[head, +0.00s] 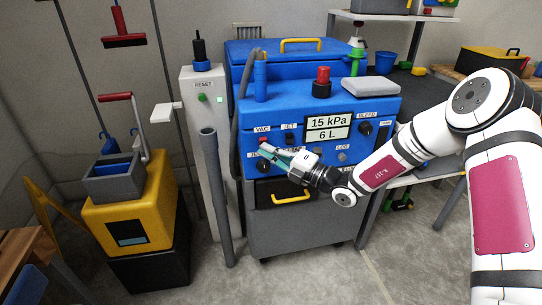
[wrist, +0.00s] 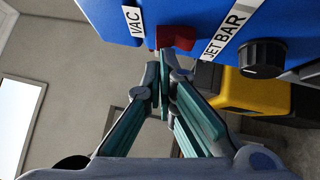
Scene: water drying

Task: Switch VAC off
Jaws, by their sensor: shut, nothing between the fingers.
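The blue machine (head: 330,110) stands at the centre, its front panel facing me. Its VAC label (head: 262,129) is at the panel's upper left and also shows in the wrist view (wrist: 133,22). A red switch (wrist: 176,38) sits beside that label in the wrist view, between it and the JET BAR label (wrist: 225,35). My gripper (head: 264,147) is at the panel's left part, just below the VAC label. In the wrist view its fingers (wrist: 162,82) are shut and empty, their tips close to the red switch. I cannot tell whether they touch it. My gripper hides part of the lower labels.
The display (head: 327,128) reads 15 kPa and 6 L. A BLEED knob (head: 366,129) is at the panel's right. A grey upright pipe (head: 216,190) stands left of the machine, near a yellow wringer unit (head: 130,215). Floor shows between them.

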